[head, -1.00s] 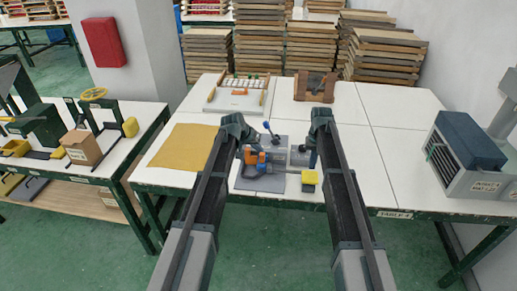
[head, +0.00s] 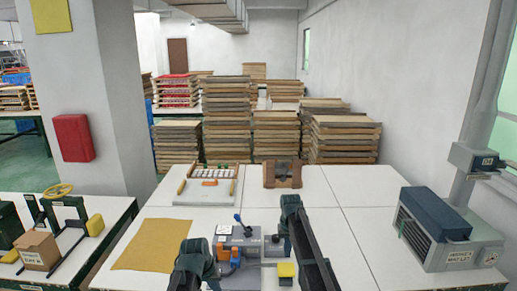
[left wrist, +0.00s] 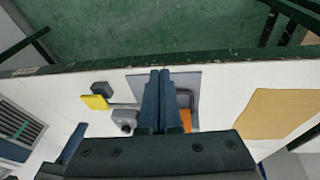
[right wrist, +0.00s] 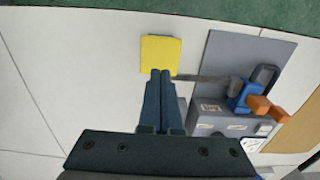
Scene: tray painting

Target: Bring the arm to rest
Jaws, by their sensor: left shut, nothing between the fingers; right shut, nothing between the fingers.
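My right gripper (head: 284,244) is above the white table near the grey fixture, under the bend of my right arm. In the right wrist view its fingers (right wrist: 161,73) are together and empty, with a yellow pad (right wrist: 160,53) below and beyond the tips. My left arm shows at the bottom of the head view; its gripper is hard to make out there. In the left wrist view the left fingers (left wrist: 160,73) are together and empty over the grey fixture plate (left wrist: 190,80). The fixture (head: 238,247) carries a blue-knobbed lever and orange and blue parts.
A tan sheet (head: 152,245) lies left of the fixture. A board with wooden rails (head: 208,187) and a brown wooden block (head: 282,175) stand farther back. A grey machine (head: 450,235) is at the right. A side table (head: 110,213) holds a cardboard box (head: 38,250).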

